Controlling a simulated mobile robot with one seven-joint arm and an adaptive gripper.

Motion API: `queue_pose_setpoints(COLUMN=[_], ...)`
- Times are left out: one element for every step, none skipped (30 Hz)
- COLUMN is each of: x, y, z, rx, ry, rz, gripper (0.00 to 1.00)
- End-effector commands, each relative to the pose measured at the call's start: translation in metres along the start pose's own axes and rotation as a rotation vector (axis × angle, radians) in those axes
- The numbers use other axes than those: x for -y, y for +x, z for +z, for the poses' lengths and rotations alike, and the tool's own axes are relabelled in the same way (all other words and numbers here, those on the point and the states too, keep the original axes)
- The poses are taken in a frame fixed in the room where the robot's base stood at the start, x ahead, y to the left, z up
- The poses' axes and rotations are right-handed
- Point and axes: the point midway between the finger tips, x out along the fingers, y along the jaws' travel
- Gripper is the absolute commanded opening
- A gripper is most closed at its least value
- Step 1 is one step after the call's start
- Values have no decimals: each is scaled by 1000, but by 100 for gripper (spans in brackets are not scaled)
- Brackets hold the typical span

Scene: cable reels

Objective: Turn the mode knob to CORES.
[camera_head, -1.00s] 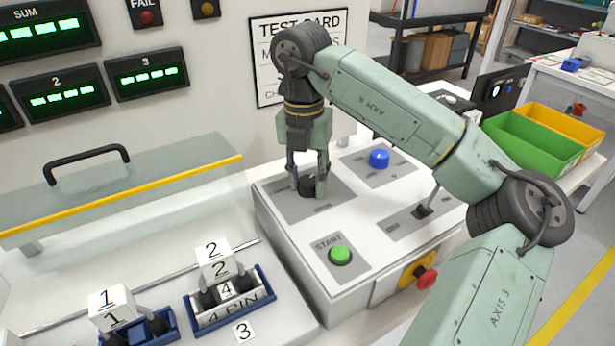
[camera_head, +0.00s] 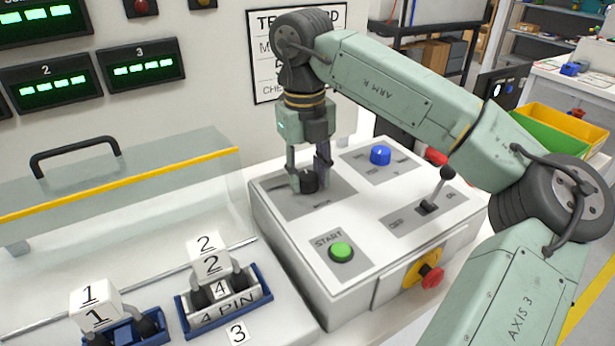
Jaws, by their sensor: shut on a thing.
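The black mode knob (camera_head: 308,183) sits on a grey plate at the back left of the white control box (camera_head: 290,245). My gripper (camera_head: 309,180) points straight down over it, with one finger on the left side of the knob and one on the right. The fingers are shut on the knob. The knob's pointer and most of its printed labels, CORES included, are hidden or too small to read.
A blue knob (camera_head: 380,155), a black lever switch (camera_head: 434,192), a green START button (camera_head: 341,252) and a red button (camera_head: 432,276) surround the gripper. A clear cover (camera_head: 120,185) and connector blocks (camera_head: 222,290) stand left.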

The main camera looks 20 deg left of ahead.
Motion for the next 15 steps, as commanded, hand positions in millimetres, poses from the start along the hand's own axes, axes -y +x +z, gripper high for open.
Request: queue_pose_setpoints(x=[1, 1, 1, 1, 2, 2, 2, 2, 2, 2, 2, 2, 2, 2, 2], y=[0, 0, 0, 0, 0, 0, 0, 0, 0, 0, 0, 0, -1, -1, -1], z=[0, 0, 0, 0, 0, 0, 0, 0, 0, 1, 1, 1, 1, 1, 1], rx=[5, 6, 7, 8, 9, 11, 12, 14, 15, 17, 18, 19, 21, 22, 23], ry=[-40, -68, -106, -135, -163, -201, -230, -258, -297, -325, -354, -392, -421, -449, -487], rz=[-2, -2, -2, -1, -1, -1, -1, -1, -1, -1, -1, -1, -1, -1, -1], gripper=[6, 6, 6, 6, 6, 6, 6, 6, 6, 6, 6, 6, 6, 6, 6])
